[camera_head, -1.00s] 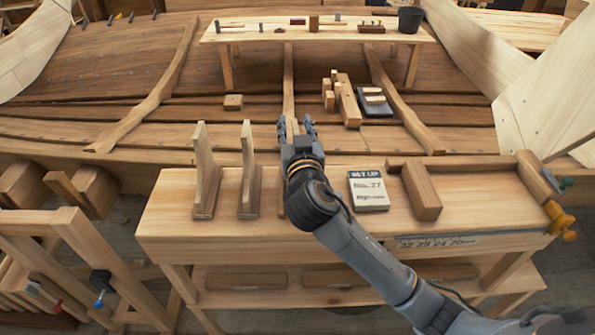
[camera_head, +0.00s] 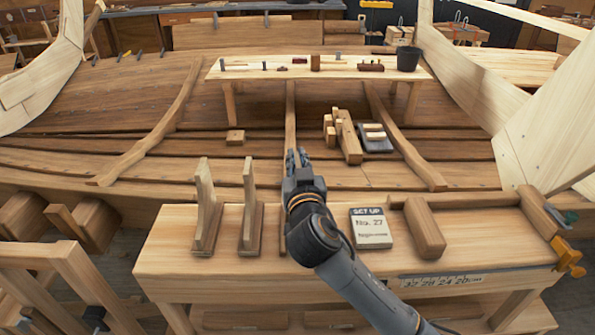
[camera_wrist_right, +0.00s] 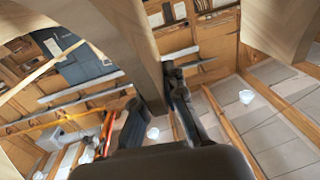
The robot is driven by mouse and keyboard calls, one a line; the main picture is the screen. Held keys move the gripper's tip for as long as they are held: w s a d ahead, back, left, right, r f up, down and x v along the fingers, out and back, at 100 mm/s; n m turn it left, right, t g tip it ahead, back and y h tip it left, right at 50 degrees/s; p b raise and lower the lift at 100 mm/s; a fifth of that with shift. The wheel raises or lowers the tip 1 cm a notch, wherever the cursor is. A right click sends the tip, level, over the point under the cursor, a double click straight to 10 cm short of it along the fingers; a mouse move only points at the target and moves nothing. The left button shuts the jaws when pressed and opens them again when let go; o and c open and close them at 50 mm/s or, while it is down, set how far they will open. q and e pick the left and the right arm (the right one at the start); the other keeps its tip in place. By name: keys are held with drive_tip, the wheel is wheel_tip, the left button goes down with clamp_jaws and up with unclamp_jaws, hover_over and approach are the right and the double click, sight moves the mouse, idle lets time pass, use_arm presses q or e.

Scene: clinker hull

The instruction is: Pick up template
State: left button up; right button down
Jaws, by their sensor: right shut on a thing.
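Two upright wooden templates stand on the workbench in the head view, the left one (camera_head: 205,212) and the middle one (camera_head: 248,212), each on a darker base. My right gripper (camera_head: 298,160) is to the right of them, above the bench, and is shut on a third wooden template. Most of that template is hidden by my gripper and arm; a strip of its dark base (camera_head: 284,238) shows beside my arm. In the right wrist view the held template (camera_wrist_right: 142,60) is a pale wooden piece running down between the fingers (camera_wrist_right: 168,95). My left gripper is not in view.
The workbench (camera_head: 170,250) carries a set-up card (camera_head: 370,230) and a wooden block (camera_head: 425,228) right of my arm. A clamp (camera_head: 568,255) sits at its right end. Behind are hull planks, loose blocks (camera_head: 345,135) and a raised plank table (camera_head: 300,68) with tools and a bucket (camera_head: 408,58).

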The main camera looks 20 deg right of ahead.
drive_tip(key=s+d+r+p, duration=0.3)
drive_tip(key=s+r+p, duration=0.7)
drive_tip(key=s+r, duration=0.2)
drive_tip(key=shift+s+p, duration=0.35)
drive_tip(key=shift+s, duration=0.5)
drive_tip(key=shift+w, duration=0.1)
